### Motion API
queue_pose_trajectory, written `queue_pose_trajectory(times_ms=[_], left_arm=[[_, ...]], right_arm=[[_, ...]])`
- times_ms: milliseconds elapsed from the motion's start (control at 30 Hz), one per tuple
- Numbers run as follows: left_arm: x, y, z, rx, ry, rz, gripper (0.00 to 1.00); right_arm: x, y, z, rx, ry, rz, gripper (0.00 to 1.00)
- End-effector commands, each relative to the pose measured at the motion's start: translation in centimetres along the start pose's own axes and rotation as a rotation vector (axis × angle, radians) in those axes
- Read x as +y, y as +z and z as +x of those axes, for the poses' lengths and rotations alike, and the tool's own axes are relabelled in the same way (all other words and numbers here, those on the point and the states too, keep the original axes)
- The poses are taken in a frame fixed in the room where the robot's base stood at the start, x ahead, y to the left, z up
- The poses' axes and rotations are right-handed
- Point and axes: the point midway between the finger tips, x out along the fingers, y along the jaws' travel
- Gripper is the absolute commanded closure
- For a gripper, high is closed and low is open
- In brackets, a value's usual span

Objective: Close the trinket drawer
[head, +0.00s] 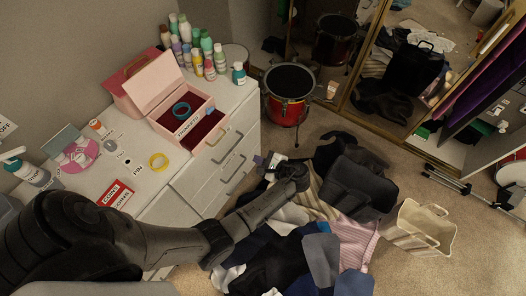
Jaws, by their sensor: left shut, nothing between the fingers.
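A pink trinket box (158,82) stands on the white dresser with its lid raised. Its red-lined drawer (208,130) is pulled out toward the dresser's front edge. A small label is on the box front, and a blue ring-shaped item lies in the upper tray. My left gripper (298,172) is shut and empty, above the clothes on the floor, to the right of and apart from the drawer. My right gripper is not in view.
Clothes (270,258), a dark bag (360,182) and a cream tote (420,228) cover the floor. A red drum (288,108) stands behind.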

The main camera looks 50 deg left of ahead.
Motion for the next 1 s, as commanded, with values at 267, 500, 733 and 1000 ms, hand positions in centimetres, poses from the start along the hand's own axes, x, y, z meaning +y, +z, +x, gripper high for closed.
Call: queue_pose_trajectory(times_ms=[267, 500, 733, 1000], left_arm=[[-0.3, 1.9, 0.1, -0.138, -0.006, 0.404, 1.0], [-0.3, 2.0, 0.7, -0.139, 0.004, 0.517, 1.0], [-0.4, 2.5, 4.2, -0.14, 0.005, 0.52, 1.0], [-0.6, 3.1, 9.2, -0.138, 0.005, 0.52, 1.0]], right_arm=[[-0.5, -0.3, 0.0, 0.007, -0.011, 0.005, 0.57], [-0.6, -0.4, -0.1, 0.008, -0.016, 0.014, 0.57], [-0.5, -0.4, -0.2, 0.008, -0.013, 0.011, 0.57], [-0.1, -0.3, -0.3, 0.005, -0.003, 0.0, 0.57]])
